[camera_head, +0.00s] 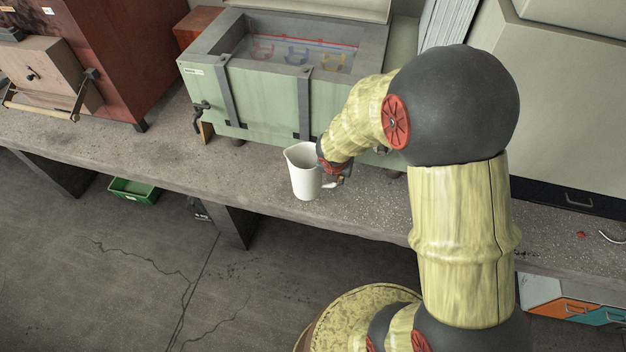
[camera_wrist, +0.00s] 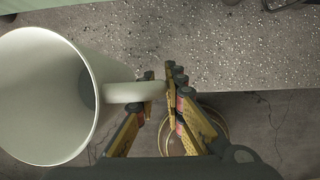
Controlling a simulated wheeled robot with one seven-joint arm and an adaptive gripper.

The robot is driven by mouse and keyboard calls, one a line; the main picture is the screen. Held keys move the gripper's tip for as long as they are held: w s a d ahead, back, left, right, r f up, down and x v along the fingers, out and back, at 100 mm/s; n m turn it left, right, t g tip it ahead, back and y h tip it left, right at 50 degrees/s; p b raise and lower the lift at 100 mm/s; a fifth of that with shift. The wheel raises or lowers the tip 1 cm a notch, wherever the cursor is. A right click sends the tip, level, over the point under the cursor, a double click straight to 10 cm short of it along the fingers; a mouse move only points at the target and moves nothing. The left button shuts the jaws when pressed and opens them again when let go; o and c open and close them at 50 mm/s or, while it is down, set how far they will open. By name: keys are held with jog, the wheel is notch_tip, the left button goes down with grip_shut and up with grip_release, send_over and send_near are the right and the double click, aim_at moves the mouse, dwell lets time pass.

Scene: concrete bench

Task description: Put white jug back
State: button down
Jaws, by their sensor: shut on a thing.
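The white jug (camera_head: 305,174) is upright near the front edge of the bench, in front of the green water bath. My gripper (camera_head: 333,176) is at the jug's right side, at its handle, mostly hidden behind my arm and the jug. In the wrist view the jug (camera_wrist: 40,95) fills the left side, its mouth open to the camera and its inside empty. My gripper's fingers (camera_wrist: 160,98) are shut on the handle (camera_wrist: 125,92). I cannot tell whether the jug's base touches the bench.
The concrete bench (camera_head: 165,165) runs across the view, with bare room left of the jug. The green water bath (camera_head: 265,95) stands close behind the jug. A wooden box with a bar handle (camera_head: 45,75) is at far left. A green bin (camera_head: 133,191) is below the bench.

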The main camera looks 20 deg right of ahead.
jog(key=w+a+f+b, duration=0.2)
jog(key=w+f+b, duration=0.3)
jog(key=w+f, duration=0.4)
jog(key=shift+w+f+b, duration=0.15)
jog(key=shift+f+b, duration=0.15)
jog(key=shift+f, duration=0.65)
jog(key=shift+f, duration=0.15)
jog(key=c, duration=2)
grip_release()
jog(key=shift+o, duration=0.6)
